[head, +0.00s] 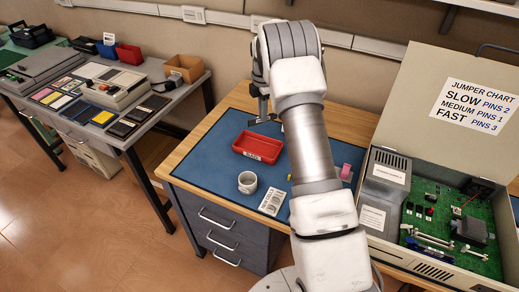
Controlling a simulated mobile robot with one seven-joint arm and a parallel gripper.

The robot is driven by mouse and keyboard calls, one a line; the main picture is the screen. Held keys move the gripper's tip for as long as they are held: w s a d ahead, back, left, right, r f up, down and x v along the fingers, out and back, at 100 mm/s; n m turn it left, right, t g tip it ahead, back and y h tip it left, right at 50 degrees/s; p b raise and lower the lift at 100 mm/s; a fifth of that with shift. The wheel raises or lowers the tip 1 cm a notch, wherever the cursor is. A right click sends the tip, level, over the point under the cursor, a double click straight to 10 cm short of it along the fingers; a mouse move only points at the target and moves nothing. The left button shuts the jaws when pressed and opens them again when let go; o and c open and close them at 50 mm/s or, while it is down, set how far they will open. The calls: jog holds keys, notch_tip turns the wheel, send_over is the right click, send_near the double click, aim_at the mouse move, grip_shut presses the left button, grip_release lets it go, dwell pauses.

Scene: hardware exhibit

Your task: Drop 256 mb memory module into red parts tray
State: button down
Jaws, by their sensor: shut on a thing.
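The red parts tray (260,144) sits on the blue mat of the middle bench, with a label on its front wall. My gripper (262,117) is a little above and behind the tray in the picture, partly beside my own arm. It is shut on a thin dark strip at its fingertips, which seems to be the 256 mb memory module; its label is too small to read. The tray looks empty.
An open computer case (432,215) stands at the right. The left bench (165,112) holds several devices and small boxes.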

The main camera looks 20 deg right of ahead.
notch_tip(320, 180, down, 5)
jog(key=shift+b, duration=1.25)
jog(key=c, duration=0.9)
grip_release()
jog(key=shift+r, duration=0.15)
notch_tip(320, 180, up, 17)
jog(key=p, duration=0.1)
jog(key=shift+r, duration=0.1)
